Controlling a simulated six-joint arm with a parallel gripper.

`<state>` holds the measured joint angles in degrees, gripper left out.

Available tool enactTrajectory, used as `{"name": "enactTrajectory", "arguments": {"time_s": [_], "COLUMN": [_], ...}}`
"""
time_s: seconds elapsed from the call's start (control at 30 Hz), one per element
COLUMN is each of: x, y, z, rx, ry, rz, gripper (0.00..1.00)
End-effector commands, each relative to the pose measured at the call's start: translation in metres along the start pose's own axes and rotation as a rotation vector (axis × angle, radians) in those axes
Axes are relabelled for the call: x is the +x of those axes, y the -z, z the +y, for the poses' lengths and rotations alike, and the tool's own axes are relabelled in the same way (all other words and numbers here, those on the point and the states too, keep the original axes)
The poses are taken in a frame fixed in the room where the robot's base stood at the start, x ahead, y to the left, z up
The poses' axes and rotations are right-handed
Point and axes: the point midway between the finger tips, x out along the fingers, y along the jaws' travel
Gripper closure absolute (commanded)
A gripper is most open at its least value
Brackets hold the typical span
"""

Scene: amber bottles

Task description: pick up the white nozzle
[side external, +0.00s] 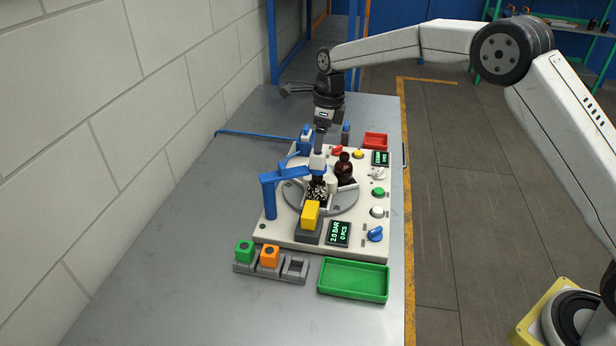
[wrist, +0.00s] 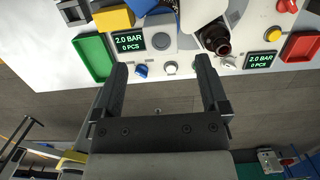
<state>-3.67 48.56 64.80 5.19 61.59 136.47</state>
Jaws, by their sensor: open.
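In the side external view, a small pale block (side external: 317,162) sits at the end of the blue bracket arm (side external: 288,175), above a bottle with speckled contents (side external: 317,188). It may be the white nozzle; I cannot tell for sure. My gripper (side external: 321,138) is just above it, partly hidden. In the wrist view my gripper (wrist: 160,62) is open, with nothing between its fingers. A large pale shape (wrist: 198,12) at the top edge is cut off. A green nozzle (side external: 245,252) and an orange nozzle (side external: 269,257) sit in the rack.
The rack's right-hand holder (side external: 294,268) is empty. A green tray (side external: 353,280) and a red tray (side external: 376,141) are nearby. The left tabletop (side external: 170,250) is clear.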

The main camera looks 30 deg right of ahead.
Motion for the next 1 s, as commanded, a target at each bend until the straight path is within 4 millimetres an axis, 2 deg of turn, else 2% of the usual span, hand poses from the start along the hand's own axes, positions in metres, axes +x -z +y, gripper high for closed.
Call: {"name": "enactTrajectory", "arguments": {"time_s": [0.1,0.43,0.8,1.0], "x": [0.009,0.016,0.056,0.063], "y": [0.0,0.0,-0.001,-0.001], "z": [0.0,0.0,-0.001,-0.001], "rx": [-0.001,-0.001,-0.002,-0.002], "ry": [0.0,-0.001,-0.001,0.001], "rz": [0.0,0.001,0.001,-0.001], "gripper": [0.06,0.06,0.06,0.06]}}
